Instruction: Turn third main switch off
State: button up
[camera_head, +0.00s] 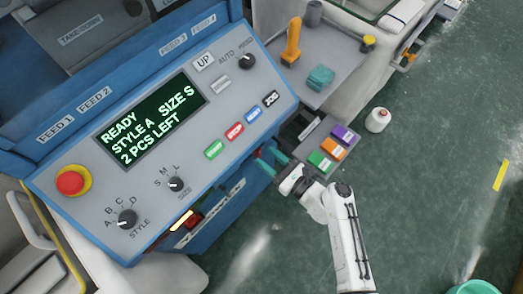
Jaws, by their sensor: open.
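A blue knitting machine with a grey control panel (112,190) fills the left. Its lit display (152,117) reads READY, STYLE A, SIZE S, 2 PCS LEFT. Below the panel, on the blue front, is a red switch (193,220) beside a glowing yellow-orange part; I cannot read a label or be sure that it is the main switch. My gripper (272,162) has teal fingertips, open and apart, near the panel's lower right edge. It is to the right of and above the red switch in the picture, with nothing seen between its fingers.
The panel holds a red stop button (70,181), a STYLE knob (127,218), a size knob (176,184) and several coloured buttons. A shelf (340,66) bears an orange-handled tool and teal block. A white container (378,120) stands on the open green floor (440,190).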

aim_at(260, 152)
jog(key=shift+x, duration=1.65)
grip_shut()
